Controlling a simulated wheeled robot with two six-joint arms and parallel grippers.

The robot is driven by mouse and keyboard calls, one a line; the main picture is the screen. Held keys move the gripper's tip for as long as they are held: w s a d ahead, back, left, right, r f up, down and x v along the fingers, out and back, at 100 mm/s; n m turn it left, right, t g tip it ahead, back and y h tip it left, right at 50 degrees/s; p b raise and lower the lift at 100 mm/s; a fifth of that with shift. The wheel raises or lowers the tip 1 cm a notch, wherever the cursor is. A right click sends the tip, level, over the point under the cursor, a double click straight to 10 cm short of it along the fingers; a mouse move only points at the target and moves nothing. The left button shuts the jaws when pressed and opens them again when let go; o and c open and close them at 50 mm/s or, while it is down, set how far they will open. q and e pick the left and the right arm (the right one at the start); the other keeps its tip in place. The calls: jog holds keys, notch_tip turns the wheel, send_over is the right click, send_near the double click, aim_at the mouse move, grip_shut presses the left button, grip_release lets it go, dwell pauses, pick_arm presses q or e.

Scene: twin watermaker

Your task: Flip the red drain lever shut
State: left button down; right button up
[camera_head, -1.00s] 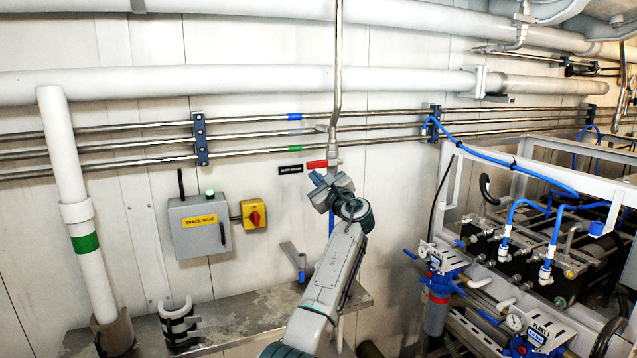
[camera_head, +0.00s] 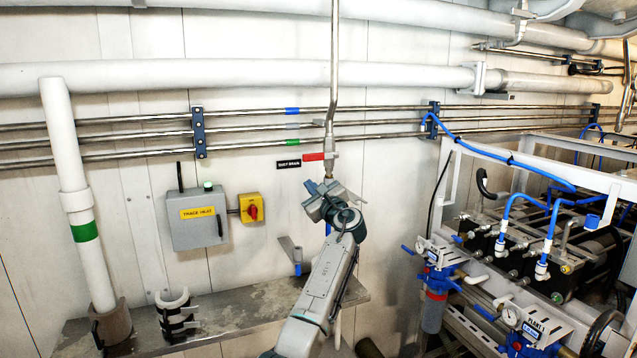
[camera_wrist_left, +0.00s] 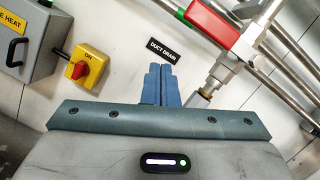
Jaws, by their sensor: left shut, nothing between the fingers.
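The red drain lever (camera_head: 314,157) lies level, pointing left from the valve on a thin vertical pipe (camera_head: 332,110). In the left wrist view the red lever (camera_wrist_left: 212,22) is at the top right, its handle across the line of the pipe. My left gripper (camera_head: 319,187) is below the lever and apart from it. In the left wrist view its blue fingers (camera_wrist_left: 160,86) are closed together with nothing between them, below and left of the lever. The "DUCT DRAIN" label (camera_head: 289,164) is left of the lever. My right gripper is not in view.
A grey trace heat box (camera_head: 198,220) and a yellow switch with a red knob (camera_head: 251,208) are on the wall to the left. Horizontal metal pipes (camera_head: 260,113) run behind the valve. A ledge (camera_head: 240,312) lies below. Blue-hosed machinery (camera_head: 520,230) fills the right.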

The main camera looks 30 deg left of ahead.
pick_arm(q)
jog(key=b+v, duration=0.3)
jog(key=v, duration=0.6)
jog(key=shift+s+a, duration=0.2)
jog(key=shift+s, duration=0.2)
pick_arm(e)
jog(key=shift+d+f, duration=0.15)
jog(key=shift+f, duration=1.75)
